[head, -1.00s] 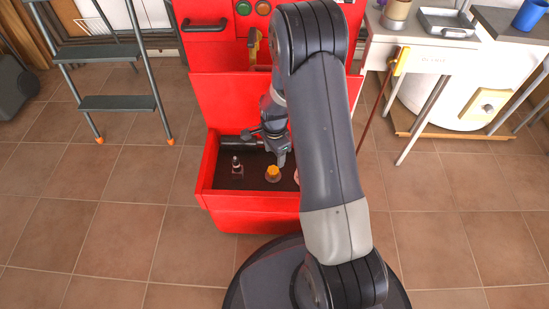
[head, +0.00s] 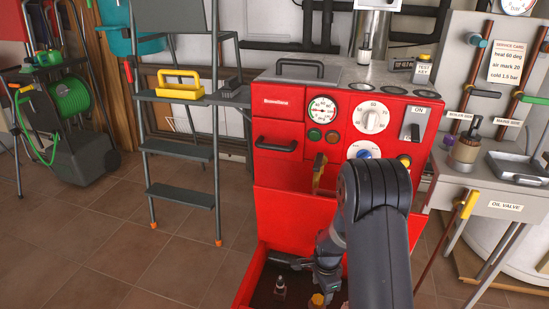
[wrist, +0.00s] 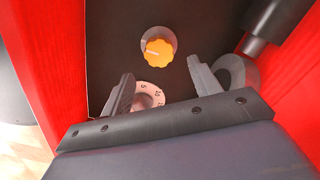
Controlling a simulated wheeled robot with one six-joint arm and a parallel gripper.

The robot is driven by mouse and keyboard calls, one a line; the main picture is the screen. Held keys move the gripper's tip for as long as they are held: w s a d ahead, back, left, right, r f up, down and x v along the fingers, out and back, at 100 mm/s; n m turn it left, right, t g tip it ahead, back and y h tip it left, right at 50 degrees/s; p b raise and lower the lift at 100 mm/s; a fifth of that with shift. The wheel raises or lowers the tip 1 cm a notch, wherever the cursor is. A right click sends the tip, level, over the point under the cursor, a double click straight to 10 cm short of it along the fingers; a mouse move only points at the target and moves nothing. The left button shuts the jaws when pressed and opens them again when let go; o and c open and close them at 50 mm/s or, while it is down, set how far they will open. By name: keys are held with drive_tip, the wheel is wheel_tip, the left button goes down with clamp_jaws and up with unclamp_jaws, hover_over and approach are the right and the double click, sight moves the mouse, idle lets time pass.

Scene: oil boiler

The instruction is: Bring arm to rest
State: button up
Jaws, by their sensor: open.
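My gripper (wrist: 160,88) is open, with its two dark fingers apart and nothing between them in the wrist view. An orange-capped knob (wrist: 159,52) with a grey base lies beyond the fingertips on the dark drawer floor. A white numbered dial (wrist: 148,95) shows below it, partly hidden by the gripper. My arm crosses the right side of the drawer in the head view and hides part of it.
A small bottle-like item (head: 280,287) stands in the drawer. A step ladder (head: 180,150) with a yellow caddy (head: 179,86) stands at left.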

sight(320, 298)
wheel_tip(320, 298, down, 5)
drive_tip(key=shift+f+b, duration=0.2)
drive_tip(key=shift+b, duration=0.55)
drive_tip(key=shift+r, duration=0.1)
drive_tip(key=shift+r, duration=0.1)
